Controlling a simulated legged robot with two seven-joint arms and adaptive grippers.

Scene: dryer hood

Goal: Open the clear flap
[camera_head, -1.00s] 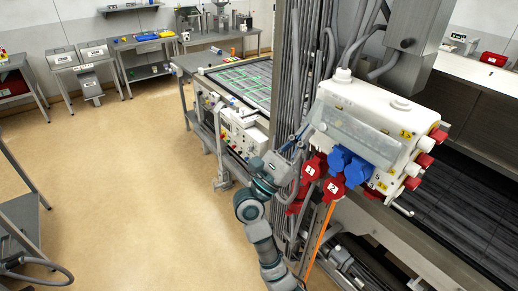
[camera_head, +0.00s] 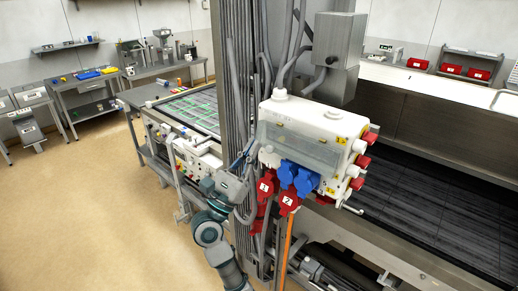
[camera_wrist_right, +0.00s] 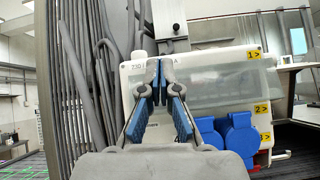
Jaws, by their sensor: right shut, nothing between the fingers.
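The clear flap (camera_head: 305,147) lies across the front of the white socket box (camera_head: 318,118) and looks closed. In the right wrist view, the flap (camera_wrist_right: 222,90) fills much of the box front, to the right of my fingers. My right gripper (camera_head: 247,158) is at the left end of the box, close to the flap's left edge. Its blue-padded fingers (camera_wrist_right: 160,70) are shut and empty, pointing at the box front. I cannot tell whether they touch the flap. My left gripper is not in view.
Blue sockets (camera_head: 298,177) and red sockets (camera_head: 289,197) hang below the flap. Red plugs (camera_head: 366,150) stick out at the box's right side. Grey cables and a metal column (camera_head: 238,90) stand close on the left. Open floor (camera_head: 110,220) lies left of my arm.

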